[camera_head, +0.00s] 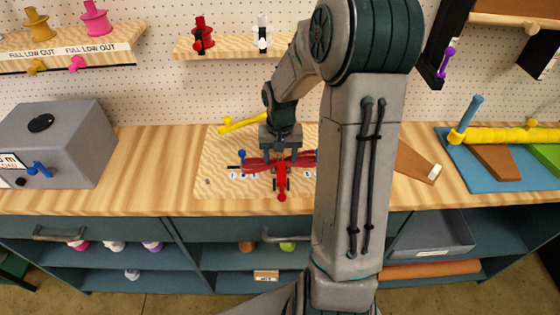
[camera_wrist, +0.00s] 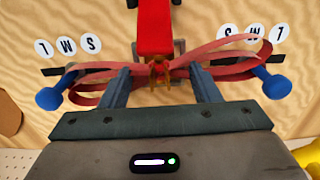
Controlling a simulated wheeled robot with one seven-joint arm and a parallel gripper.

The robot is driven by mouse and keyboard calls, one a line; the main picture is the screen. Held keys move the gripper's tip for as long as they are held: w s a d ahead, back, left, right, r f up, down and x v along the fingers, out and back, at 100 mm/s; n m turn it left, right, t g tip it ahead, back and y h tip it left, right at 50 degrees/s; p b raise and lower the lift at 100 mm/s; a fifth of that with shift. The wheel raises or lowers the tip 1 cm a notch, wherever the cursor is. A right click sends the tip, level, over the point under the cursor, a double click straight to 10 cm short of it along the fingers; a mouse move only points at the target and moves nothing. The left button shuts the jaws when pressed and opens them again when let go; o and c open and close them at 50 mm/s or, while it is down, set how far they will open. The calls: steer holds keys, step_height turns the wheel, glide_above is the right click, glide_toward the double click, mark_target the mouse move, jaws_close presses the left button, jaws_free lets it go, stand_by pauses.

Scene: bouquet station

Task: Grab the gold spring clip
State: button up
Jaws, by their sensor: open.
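A small gold-brown piece, which looks like the gold spring clip (camera_wrist: 160,73), sits at the middle of a red ribbon bow (camera_wrist: 95,78) in the wrist view. My gripper (camera_wrist: 160,70) is open, with one finger on each side of the clip and a gap visible on both sides. The fingers reach down among the ribbon loops; I cannot tell whether they touch them. In the head view my gripper (camera_head: 281,152) is over the bow (camera_head: 258,165), and the clip is too small to make out there.
A red bar (camera_wrist: 153,25) runs out from the bow's middle. Blue-knobbed levers (camera_wrist: 52,97) stand at both sides by round letter labels. A yellow bar (camera_head: 243,123) lies behind on the wooden board (camera_head: 215,185). A grey box (camera_head: 60,135) stands at left; the counter between is clear.

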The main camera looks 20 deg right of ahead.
steer(key=shift+f, duration=0.1)
steer(key=shift+c, duration=0.3)
steer(key=c, duration=1)
